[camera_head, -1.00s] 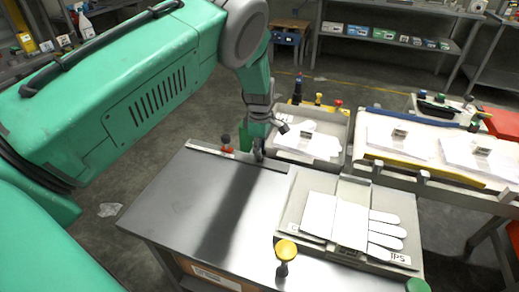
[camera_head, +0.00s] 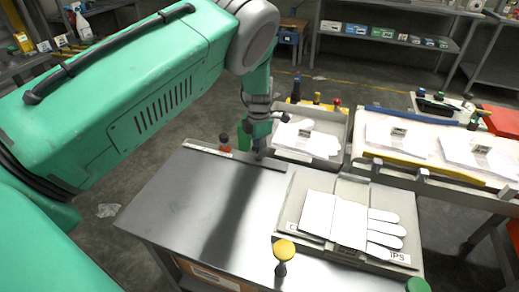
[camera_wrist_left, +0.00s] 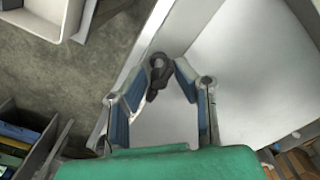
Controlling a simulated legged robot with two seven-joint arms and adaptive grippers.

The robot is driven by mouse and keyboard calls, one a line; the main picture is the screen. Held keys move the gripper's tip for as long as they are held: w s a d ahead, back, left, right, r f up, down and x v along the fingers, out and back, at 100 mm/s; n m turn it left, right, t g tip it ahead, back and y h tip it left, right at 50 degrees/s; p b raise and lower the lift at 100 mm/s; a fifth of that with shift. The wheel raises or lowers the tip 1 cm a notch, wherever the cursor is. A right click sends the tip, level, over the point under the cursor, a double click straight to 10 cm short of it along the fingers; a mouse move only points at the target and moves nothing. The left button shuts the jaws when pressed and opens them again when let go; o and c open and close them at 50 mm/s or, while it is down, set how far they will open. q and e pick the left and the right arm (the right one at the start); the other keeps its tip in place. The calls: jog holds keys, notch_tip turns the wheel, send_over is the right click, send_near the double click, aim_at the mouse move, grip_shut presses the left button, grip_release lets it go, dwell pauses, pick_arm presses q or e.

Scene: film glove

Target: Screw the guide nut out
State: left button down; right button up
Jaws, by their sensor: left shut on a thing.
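My left gripper (camera_head: 258,152) is at the far edge of the grey metal table (camera_head: 190,205), pointing down. In the left wrist view its two blue-padded fingers (camera_wrist_left: 168,68) close at their tips around a small dark part (camera_wrist_left: 157,72) with a rounded head, which I take to be the guide nut. It sits by the table's edge rail. In the head view the fingers mostly hide this part, so its threads and seating cannot be seen. My right gripper is not in view.
A tray with a white glove form (camera_head: 345,222) lies on the table's right, with a yellow knob (camera_head: 285,250) in front. A bin of white sheets (camera_head: 307,140) stands behind. The table's left half is clear.

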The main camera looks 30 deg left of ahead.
pick_arm(q)
jog(key=shift+w+a+r+n, duration=0.1)
jog(key=shift+r+n, duration=0.05)
jog(key=shift+n, duration=0.15)
jog(key=c, duration=1.5)
grip_release()
jog(key=shift+r, duration=0.15)
notch_tip(320, 180, up, 12)
jog(key=shift+f, duration=0.2)
jog(key=shift+r, duration=0.1)
